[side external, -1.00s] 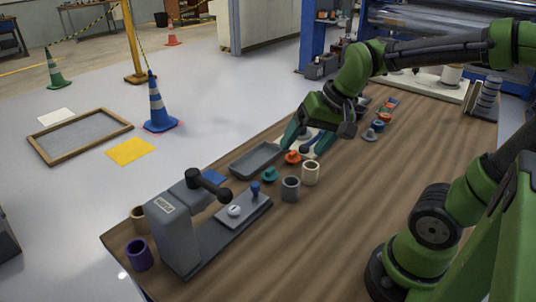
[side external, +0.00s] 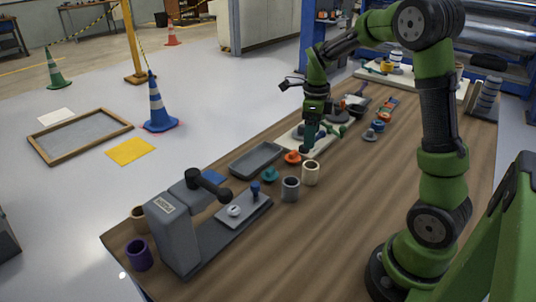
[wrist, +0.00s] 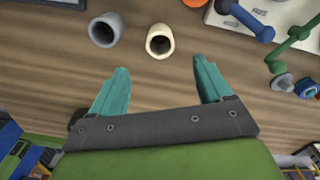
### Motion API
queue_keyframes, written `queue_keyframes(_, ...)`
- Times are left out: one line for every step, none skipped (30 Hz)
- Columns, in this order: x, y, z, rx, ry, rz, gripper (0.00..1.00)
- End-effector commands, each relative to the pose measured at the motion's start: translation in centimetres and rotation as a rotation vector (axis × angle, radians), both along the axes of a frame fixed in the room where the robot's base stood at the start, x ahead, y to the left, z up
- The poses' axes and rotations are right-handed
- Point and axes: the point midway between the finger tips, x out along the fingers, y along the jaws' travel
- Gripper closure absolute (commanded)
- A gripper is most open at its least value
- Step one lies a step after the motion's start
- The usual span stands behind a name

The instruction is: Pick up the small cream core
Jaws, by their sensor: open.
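The small cream core (side external: 311,173) is a short hollow cylinder standing upright on the wooden bench, beside a grey core (side external: 290,189). In the wrist view the cream core (wrist: 160,41) lies ahead of my fingertips, roughly in line with the gap between them, and the grey core (wrist: 105,29) is to its left. My gripper (wrist: 160,80) is open, with two teal fingers apart and nothing between them. In the side view my gripper (side external: 310,140) points downward above and behind the cream core, not touching it.
A grey press (side external: 172,232) stands at the bench's near end with a purple core (side external: 138,254) and a tan core (side external: 139,214) beside it. A grey tray (side external: 256,159), an orange knob piece (side external: 292,157) and a teal one (side external: 270,174) are nearby. The bench right of the cream core is clear.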

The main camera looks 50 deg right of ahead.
Motion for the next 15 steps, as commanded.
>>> queue_keyframes(-0.1, 0.0, -1.3, 0.003, 0.006, -0.001, 0.21)
queue_keyframes(-0.1, 0.0, -2.0, 0.002, 0.006, 0.0, 0.21)
queue_keyframes(-0.1, 0.0, -2.9, 0.002, 0.005, 0.0, 0.21)
queue_keyframes(-0.2, 0.0, -3.5, 0.002, 0.005, 0.001, 0.21)
queue_keyframes(-0.1, 0.0, -4.2, 0.003, 0.006, 0.001, 0.21)
queue_keyframes(-0.1, 0.0, -5.0, 0.002, 0.005, 0.001, 0.21)
queue_keyframes(-0.2, 0.0, -5.6, 0.002, 0.005, 0.001, 0.21)
queue_keyframes(-0.2, 0.0, -6.2, 0.003, 0.004, 0.001, 0.21)
queue_keyframes(-0.1, 0.0, -6.9, 0.002, 0.004, 0.002, 0.21)
queue_keyframes(-0.1, 0.0, -7.3, 0.002, 0.004, 0.002, 0.21)
queue_keyframes(-0.1, 0.0, -7.7, 0.001, 0.003, 0.003, 0.21)
queue_keyframes(-0.1, 0.0, -8.1, 0.002, 0.002, 0.001, 0.21)
queue_keyframes(-0.1, 0.0, -8.3, 0.001, 0.0, 0.001, 0.21)
queue_keyframes(-0.1, 0.0, -8.5, 0.001, 0.0, 0.002, 0.21)
queue_keyframes(-0.1, 0.0, -8.7, 0.001, 0.0, 0.002, 0.21)
